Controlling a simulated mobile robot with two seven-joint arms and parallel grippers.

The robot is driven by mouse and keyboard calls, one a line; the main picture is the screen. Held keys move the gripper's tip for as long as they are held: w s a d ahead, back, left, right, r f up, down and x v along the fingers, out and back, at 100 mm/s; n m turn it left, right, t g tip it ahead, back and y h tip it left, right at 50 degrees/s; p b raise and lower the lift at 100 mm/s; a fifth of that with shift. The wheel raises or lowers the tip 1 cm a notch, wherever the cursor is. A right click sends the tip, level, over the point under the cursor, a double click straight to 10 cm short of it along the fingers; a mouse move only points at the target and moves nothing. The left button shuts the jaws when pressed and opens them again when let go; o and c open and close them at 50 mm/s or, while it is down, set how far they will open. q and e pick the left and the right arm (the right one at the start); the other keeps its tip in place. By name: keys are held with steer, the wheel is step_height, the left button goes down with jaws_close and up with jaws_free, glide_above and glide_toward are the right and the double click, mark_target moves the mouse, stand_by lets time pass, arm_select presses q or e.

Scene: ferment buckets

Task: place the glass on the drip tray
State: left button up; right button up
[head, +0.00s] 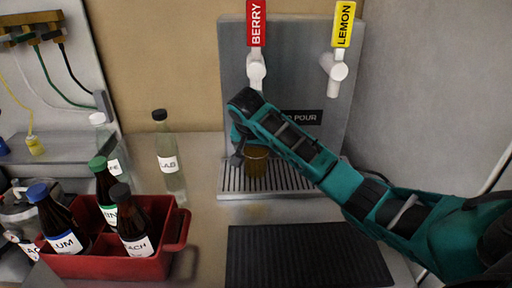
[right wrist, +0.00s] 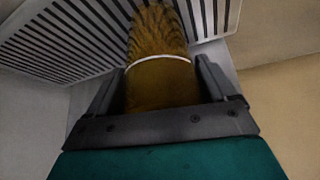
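The glass (head: 256,162), amber in colour, is upright at the drip tray (head: 284,189), below the BERRY tap (head: 256,70). I cannot tell whether its base touches the grate or is just above it. My right gripper (head: 240,158) comes in from the right and is at the glass. In the right wrist view, the gripper's fingers (right wrist: 160,84) lie against both sides of the glass (right wrist: 160,82), and the slatted drip tray (right wrist: 75,38) shows beyond it. My left gripper is not in view.
A LEMON tap (head: 336,68) is to the right. A red crate (head: 110,264) with dark bottles stands at the left. A clear bottle (head: 167,150) stands between the crate and the tray. A black ribbed mat (head: 305,256) in front is empty.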

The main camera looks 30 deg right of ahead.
steer(key=shift+o, duration=1.2)
steer(key=shift+r, duration=0.1)
steer(key=v, duration=1.2)
steer(key=shift+r, duration=0.1)
